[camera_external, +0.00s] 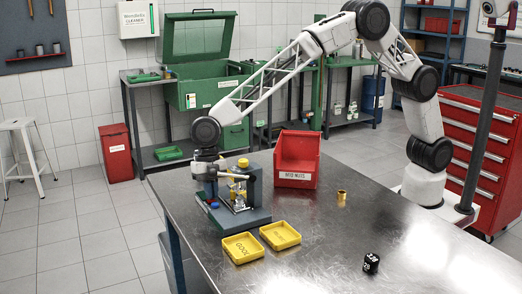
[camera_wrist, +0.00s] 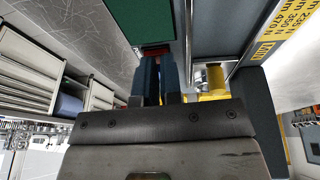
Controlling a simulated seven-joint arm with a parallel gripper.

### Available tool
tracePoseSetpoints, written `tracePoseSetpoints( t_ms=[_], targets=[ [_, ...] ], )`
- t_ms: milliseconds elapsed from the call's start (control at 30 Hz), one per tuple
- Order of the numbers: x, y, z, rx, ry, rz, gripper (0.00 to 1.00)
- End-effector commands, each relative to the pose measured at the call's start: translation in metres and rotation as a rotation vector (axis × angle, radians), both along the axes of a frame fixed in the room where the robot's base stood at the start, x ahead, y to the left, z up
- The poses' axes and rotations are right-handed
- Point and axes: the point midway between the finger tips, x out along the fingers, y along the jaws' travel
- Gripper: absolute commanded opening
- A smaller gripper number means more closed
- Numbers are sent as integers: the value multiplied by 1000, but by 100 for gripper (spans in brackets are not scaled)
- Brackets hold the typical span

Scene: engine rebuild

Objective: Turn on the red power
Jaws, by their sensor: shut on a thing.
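A grey bench machine (camera_external: 250,216) with a yellow knob on top stands on the metal table. My gripper (camera_external: 208,186) is at the left side of this machine, pointing down. In the wrist view my gripper (camera_wrist: 157,62) has its two dark blue fingers close together. A small red part (camera_wrist: 155,48) shows right at the fingertips, and the fingers appear shut on it. Most of this red part is hidden by the fingers. A small blue part (camera_external: 214,205) sits low on the machine's left front. Whether the power is on cannot be told.
Two yellow trays (camera_external: 242,248) (camera_external: 280,235) lie in front. The table's right part is mostly clear.

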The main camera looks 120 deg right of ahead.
Motion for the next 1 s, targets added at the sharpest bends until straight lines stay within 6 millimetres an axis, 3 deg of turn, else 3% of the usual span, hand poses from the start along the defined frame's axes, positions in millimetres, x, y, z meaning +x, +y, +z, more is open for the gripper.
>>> tracePoseSetpoints(
  t_ms=[33,167,467,733,1000],
  targets=[
    [-4,2,-11,2,17,2,0],
    [-5,2,-12,3,17,2,0],
    [-4,3,0,2,14,2,0],
    [-4,0,40,0,3,0,0],
    [-1,-14,86,0,-1,0,0]
  ],
)
